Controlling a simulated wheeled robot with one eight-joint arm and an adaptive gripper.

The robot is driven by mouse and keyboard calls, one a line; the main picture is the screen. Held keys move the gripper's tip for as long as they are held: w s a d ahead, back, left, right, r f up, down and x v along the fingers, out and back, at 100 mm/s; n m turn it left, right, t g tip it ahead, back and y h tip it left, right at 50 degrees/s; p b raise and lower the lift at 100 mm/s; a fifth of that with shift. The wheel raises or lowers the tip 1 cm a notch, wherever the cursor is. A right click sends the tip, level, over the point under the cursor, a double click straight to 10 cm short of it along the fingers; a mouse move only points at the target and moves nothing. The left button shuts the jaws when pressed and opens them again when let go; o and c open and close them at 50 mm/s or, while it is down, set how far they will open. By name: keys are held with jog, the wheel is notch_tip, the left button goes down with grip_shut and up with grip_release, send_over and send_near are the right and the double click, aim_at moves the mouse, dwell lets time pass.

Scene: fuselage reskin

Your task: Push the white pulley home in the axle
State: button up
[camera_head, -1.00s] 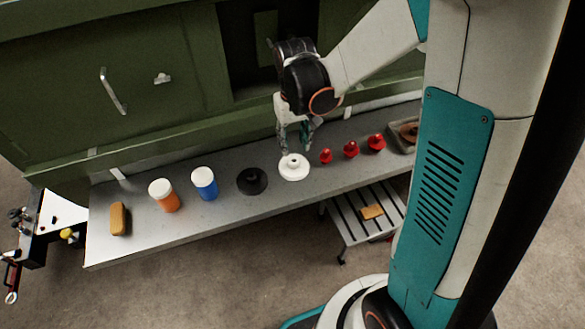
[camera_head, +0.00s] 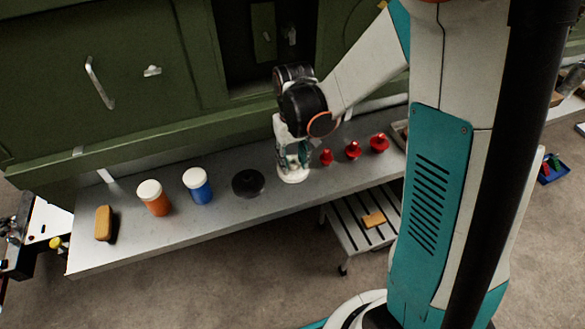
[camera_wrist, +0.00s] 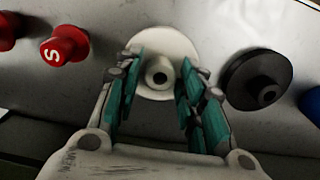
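The white pulley (camera_head: 292,176) lies on the grey bench, a round disc with a raised hub and a dark bore. In the wrist view the white pulley (camera_wrist: 165,52) is between and just beyond my open fingertips. My gripper (camera_head: 292,158) points down over it in the head view and hides part of it. In the wrist view my gripper (camera_wrist: 160,84) has its teal fingers apart on either side of the hub; a gap shows around the hub, and contact cannot be made out. I cannot identify the axle in these views.
A black pulley (camera_head: 248,183) lies close to the left of the white one. Several red knobbed parts (camera_head: 353,150) stand to the right. A blue jar (camera_head: 198,187), an orange jar (camera_head: 154,199) and a tan block (camera_head: 104,223) are farther left. The green panel (camera_head: 150,110) rises behind the bench.

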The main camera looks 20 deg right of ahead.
grip_shut()
jog(key=shift+r+p, duration=1.45)
jog(key=shift+r, duration=0.65)
notch_tip(320, 180, up, 3)
jog(key=shift+f+p, duration=0.1)
jog(key=shift+p, duration=0.8)
